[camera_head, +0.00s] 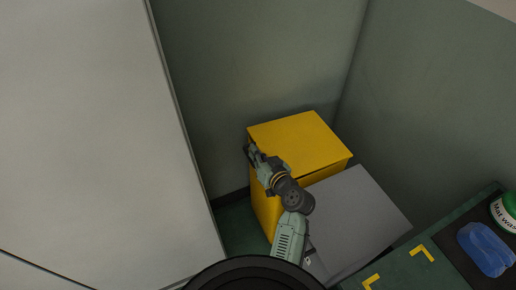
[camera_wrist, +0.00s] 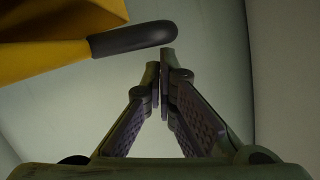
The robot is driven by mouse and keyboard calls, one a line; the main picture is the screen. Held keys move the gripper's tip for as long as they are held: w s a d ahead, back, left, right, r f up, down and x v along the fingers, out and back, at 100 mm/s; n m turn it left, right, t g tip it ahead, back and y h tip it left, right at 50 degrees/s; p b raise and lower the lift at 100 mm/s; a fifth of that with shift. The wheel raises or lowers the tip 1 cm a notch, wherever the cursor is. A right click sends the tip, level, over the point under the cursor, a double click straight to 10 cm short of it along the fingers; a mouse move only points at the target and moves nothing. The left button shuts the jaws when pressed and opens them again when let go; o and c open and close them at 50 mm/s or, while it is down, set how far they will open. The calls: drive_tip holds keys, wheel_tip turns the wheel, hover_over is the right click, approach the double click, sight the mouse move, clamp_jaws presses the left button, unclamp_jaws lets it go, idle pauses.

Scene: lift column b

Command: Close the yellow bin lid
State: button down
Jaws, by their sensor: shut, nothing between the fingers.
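The yellow bin (camera_head: 265,212) stands against the green wall. Its yellow lid (camera_head: 305,140) lies over the top and looks flat or nearly flat; I cannot tell whether a small gap is left under it. My gripper (camera_head: 251,152) is at the lid's left corner, with its fingers beside the edge. In the wrist view my gripper (camera_wrist: 163,65) has its fingertips together with nothing between them. A black handle (camera_wrist: 133,38) on a yellow part (camera_wrist: 40,58) is just beyond and left of the fingertips; contact is unclear.
A grey box-like surface (camera_head: 360,210) stands right of the bin. A tall pale cabinet (camera_head: 90,110) fills the left. At lower right a green bench (camera_head: 405,268) with yellow corner marks holds a blue cloth-like item (camera_head: 486,248) and a white-and-green container (camera_head: 505,212).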

drive_tip(key=f+b, duration=0.3)
drive_tip(key=shift+s+a+n+h+b, duration=0.1)
drive_tip(key=shift+a+n+h+b, duration=0.2)
drive_tip(key=shift+n+b, duration=0.1)
wheel_tip(320, 180, up, 10)
idle(0.7)
